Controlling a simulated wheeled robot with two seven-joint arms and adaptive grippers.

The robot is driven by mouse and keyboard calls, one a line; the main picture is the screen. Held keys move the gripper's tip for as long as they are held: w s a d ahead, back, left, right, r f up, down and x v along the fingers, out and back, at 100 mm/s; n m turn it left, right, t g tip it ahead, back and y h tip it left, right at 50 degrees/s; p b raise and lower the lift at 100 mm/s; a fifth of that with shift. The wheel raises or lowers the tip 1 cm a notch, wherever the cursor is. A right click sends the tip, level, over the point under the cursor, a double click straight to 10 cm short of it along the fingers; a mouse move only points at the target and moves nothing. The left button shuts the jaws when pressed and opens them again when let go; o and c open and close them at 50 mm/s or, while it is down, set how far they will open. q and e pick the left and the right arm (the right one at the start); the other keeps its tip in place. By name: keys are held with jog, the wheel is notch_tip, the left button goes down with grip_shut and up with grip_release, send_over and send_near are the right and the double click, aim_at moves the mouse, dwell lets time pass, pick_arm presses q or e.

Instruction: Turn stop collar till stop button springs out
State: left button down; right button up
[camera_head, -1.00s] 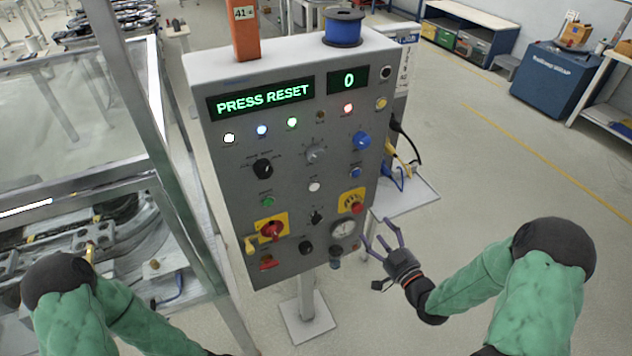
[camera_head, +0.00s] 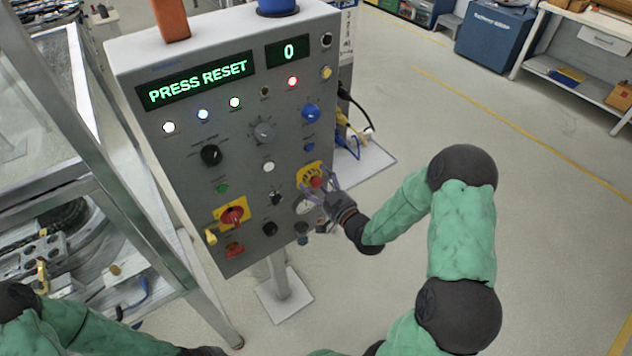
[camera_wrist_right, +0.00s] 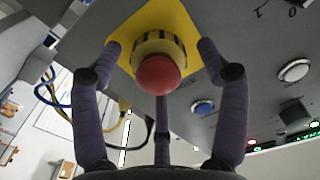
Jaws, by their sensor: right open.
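The red stop button (camera_head: 316,182) sits on a yellow plate (camera_head: 308,171) at the right side of the grey control panel. In the right wrist view the round red button (camera_wrist_right: 158,75) faces me, with the yellow stop collar (camera_wrist_right: 160,44) with dark marks behind it. My right gripper (camera_head: 325,190) is in front of the button. Its three fingers are open and spread around the button and collar, with gaps; I see no clear contact. The gripper also shows in the right wrist view (camera_wrist_right: 160,65). I cannot tell how far the button stands out. My left gripper is out of view.
The panel display (camera_head: 198,80) reads PRESS RESET and a smaller one (camera_head: 288,52) reads 0. Cables (camera_head: 350,140) hang at the panel's right.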

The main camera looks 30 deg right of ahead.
jog(key=shift+w, duration=0.35)
jog(key=c, duration=1.1)
jog(key=shift+c, duration=0.2)
jog(key=shift+r+m, duration=0.2)
jog(key=shift+m, duration=0.5)
jog(key=shift+w, duration=0.1)
